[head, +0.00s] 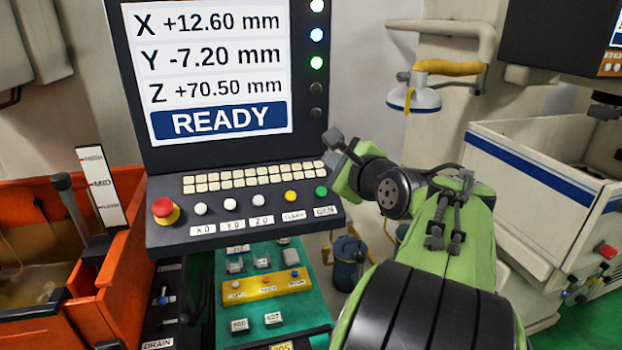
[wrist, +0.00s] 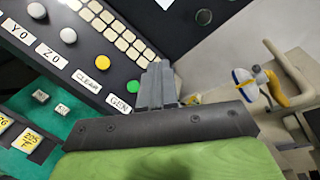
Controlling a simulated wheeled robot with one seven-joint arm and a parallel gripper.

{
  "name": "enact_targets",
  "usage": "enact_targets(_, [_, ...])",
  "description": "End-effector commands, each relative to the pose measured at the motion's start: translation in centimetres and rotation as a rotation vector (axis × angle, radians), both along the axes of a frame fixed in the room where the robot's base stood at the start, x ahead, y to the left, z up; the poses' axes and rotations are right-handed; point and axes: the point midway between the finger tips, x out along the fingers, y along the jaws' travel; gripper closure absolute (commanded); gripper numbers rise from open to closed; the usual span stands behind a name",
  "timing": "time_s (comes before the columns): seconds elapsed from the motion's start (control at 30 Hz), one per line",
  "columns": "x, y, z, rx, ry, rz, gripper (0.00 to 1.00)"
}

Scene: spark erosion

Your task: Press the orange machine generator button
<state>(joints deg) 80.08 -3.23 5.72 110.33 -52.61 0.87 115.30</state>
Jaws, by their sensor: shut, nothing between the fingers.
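The generator button is a round green button (head: 321,191) above a GEN label at the right end of the console's lower panel. In the wrist view the green button (wrist: 132,86) shows just left of my fingers, above its GEN label. My gripper (head: 334,148) is at the panel's right end in the head view, up and slightly right of the button. In the wrist view my gripper (wrist: 158,75) has its grey fingers together and empty. I cannot tell whether the fingertips touch the panel; the button itself is uncovered.
A yellow CLEAR button (head: 291,196), several white buttons and a red emergency stop (head: 163,209) line the same panel. The screen (head: 215,68) above reads READY. An orange tank (head: 125,270) stands left. A white machine (head: 540,200) stands right.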

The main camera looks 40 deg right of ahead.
Motion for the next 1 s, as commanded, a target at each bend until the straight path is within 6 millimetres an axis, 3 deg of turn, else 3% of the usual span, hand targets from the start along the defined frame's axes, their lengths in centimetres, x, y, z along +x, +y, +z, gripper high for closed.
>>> enact_targets(0.33, [0.3, -0.1, -0.9, -0.001, 0.003, 0.001, 1.00])
enact_targets(0.7, [2.8, -1.5, -6.1, -0.003, 0.003, 0.001, 1.00])
enact_targets(1.0, [4.1, -2.2, -7.8, -0.004, 0.003, 0.001, 1.00])
